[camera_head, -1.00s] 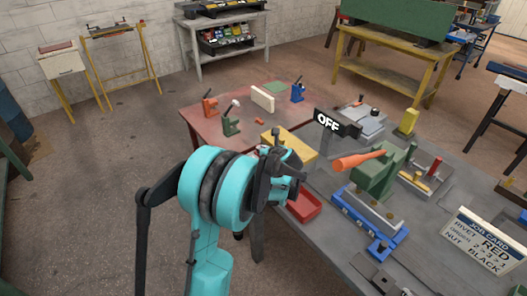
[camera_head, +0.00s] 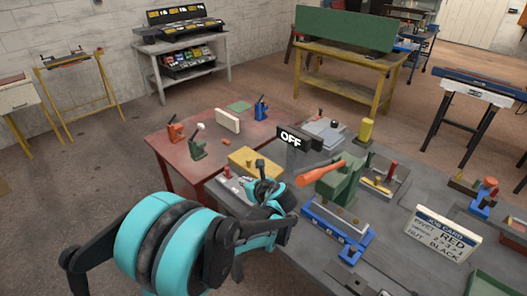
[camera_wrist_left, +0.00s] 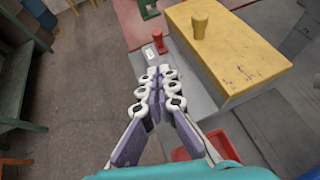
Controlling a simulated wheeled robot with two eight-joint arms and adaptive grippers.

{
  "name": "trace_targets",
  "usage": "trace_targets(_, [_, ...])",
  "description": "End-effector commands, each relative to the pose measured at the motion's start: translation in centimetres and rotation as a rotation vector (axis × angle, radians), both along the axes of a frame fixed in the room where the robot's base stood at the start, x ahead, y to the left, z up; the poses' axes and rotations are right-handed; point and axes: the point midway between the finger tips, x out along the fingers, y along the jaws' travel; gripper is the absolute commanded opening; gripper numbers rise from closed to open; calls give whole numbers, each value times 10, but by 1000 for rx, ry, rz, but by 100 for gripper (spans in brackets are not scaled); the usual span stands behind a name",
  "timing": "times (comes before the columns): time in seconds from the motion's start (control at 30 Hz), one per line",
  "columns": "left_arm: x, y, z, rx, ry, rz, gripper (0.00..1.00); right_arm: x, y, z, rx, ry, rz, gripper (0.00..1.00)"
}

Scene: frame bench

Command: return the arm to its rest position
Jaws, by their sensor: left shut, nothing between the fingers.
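My left arm comes in from the lower left of the head view, with a large turquoise and black joint. Its gripper (camera_head: 262,172) is by the near left edge of the grey bench (camera_head: 392,215), in front of the yellow block (camera_head: 243,158). In the left wrist view the gripper (camera_wrist_left: 158,74) has its two fingers together with nothing between them. It points along the side of the yellow block (camera_wrist_left: 225,55) and looks apart from it, though the gap is hard to judge. My right gripper is not in view.
A red tray (camera_wrist_left: 190,152) lies close beside the left fingers. A green press with an orange handle (camera_head: 322,173), an OFF sign (camera_head: 291,138) and a job card (camera_head: 441,234) stand on the bench. A red table (camera_head: 170,142) adjoins behind. Open floor lies left.

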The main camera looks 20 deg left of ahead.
Motion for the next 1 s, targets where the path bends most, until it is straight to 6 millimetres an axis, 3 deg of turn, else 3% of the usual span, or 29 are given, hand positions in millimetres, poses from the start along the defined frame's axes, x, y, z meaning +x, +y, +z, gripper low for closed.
trace_targets(0.27, [-14,-5,6,-114,-73,55,0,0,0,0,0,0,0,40])
trace_targets(0.47, [-72,-30,20,-575,-345,320,0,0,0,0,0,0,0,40])
trace_targets(0.8, [-188,-100,20,-1424,-751,1075,0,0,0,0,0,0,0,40])
trace_targets(1.0, [-228,-131,13,-1699,-849,1462,0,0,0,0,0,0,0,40])
